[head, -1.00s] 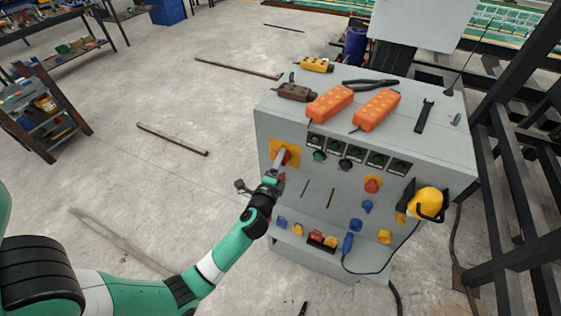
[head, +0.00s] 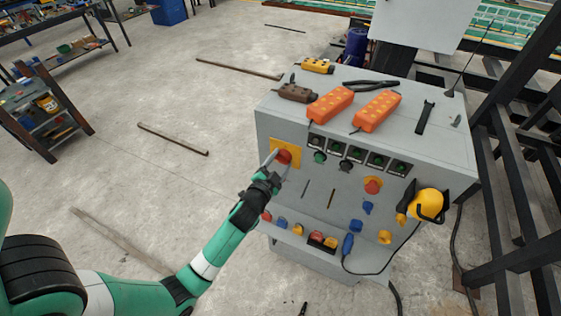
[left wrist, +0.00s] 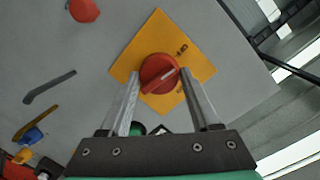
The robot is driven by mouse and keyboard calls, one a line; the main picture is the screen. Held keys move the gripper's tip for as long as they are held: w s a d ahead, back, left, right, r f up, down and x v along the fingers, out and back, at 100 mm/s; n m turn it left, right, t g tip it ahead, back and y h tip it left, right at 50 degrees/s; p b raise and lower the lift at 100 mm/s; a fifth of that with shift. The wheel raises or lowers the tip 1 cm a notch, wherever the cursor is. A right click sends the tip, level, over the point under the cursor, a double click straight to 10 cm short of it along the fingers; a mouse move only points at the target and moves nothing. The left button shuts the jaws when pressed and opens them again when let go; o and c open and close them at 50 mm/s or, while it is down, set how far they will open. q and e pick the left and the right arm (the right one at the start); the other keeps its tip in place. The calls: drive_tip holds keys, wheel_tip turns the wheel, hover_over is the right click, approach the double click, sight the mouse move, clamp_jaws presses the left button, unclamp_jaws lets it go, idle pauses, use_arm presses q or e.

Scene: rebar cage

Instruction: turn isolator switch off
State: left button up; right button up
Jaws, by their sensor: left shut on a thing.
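The isolator switch is a round red knob (left wrist: 158,76) on a yellow square plate (left wrist: 192,58), on the front of the grey control cabinet. In the head view the knob (head: 284,157) sits at the panel's upper left. My left gripper (head: 277,162) is at the knob. In the left wrist view its two metal fingers (left wrist: 160,82) lie on either side of the knob, shut on it. My right gripper is out of view.
The cabinet top (head: 440,150) carries orange power strips (head: 376,110) and pliers (head: 371,84). Green and black buttons (head: 319,156) and another red knob (head: 372,186) are on the panel. A yellow helmet (head: 428,203) hangs at right. Bars lie on the open floor at left.

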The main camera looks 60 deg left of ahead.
use_arm(q)
drive_tip(key=shift+r+n, duration=0.1)
drive_tip(key=shift+n, duration=0.6)
drive_tip(key=o, duration=1.4)
drive_tip(key=shift+c, duration=0.2)
drive_tip(key=v, duration=1.1)
drive_tip(key=shift+s, duration=0.4)
